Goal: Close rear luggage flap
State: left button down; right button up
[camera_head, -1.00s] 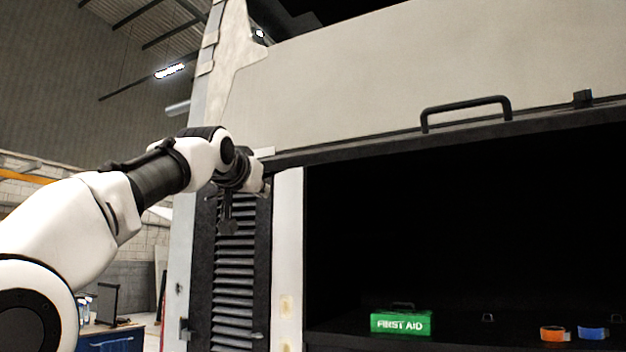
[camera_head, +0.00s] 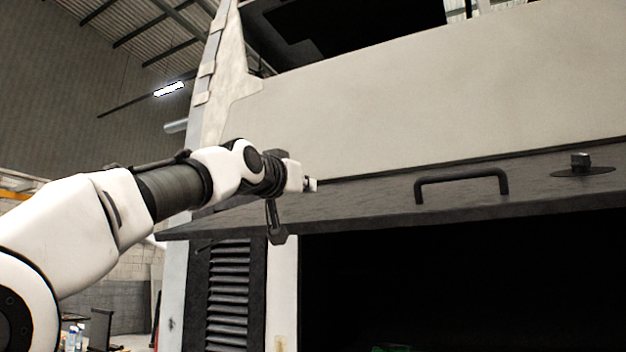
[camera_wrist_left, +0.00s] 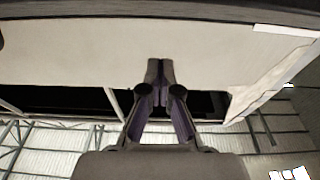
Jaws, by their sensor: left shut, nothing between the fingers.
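The rear luggage flap (camera_head: 350,205) is a wide dark panel in the head view, standing out at a slant over the dark luggage opening. It is partly open. A black bar handle (camera_head: 462,185) and a round latch (camera_head: 581,166) are on its visible face. My left gripper (camera_head: 277,236) points down in front of the flap's left part, its tip near the lower edge; I cannot tell whether it touches. In the left wrist view its fingers (camera_wrist_left: 158,80) are together and empty, against the cream body panel (camera_wrist_left: 180,50). My right gripper is not in view.
The dark luggage opening (camera_head: 450,285) lies below the flap. A louvred panel (camera_head: 230,300) is at its left. Only the top of a green box (camera_head: 393,348) shows at the bottom edge. The hall floor area left of the coach holds a bench with small items.

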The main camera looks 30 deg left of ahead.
aim_at(313, 218)
pick_arm(q)
jog(key=shift+w+d+r+p, duration=0.25)
jog(key=shift+w+r+p, duration=0.25)
jog(key=shift+r+p, duration=0.3)
jog(key=f, duration=0.1)
jog(key=w+f, duration=0.1)
jog(key=f, duration=0.2)
jog(key=shift+w+a+f, duration=0.2)
jog(key=shift+a+f, duration=0.05)
jog(key=shift+a, duration=0.15)
jog(key=shift+w+a+f, duration=0.15)
jog(key=shift+w+f, duration=0.2)
jog(key=shift+f, duration=0.05)
jog(key=shift+s+d+r, duration=0.1)
jog(key=shift+d, duration=0.25)
jog(key=shift+b, duration=0.35)
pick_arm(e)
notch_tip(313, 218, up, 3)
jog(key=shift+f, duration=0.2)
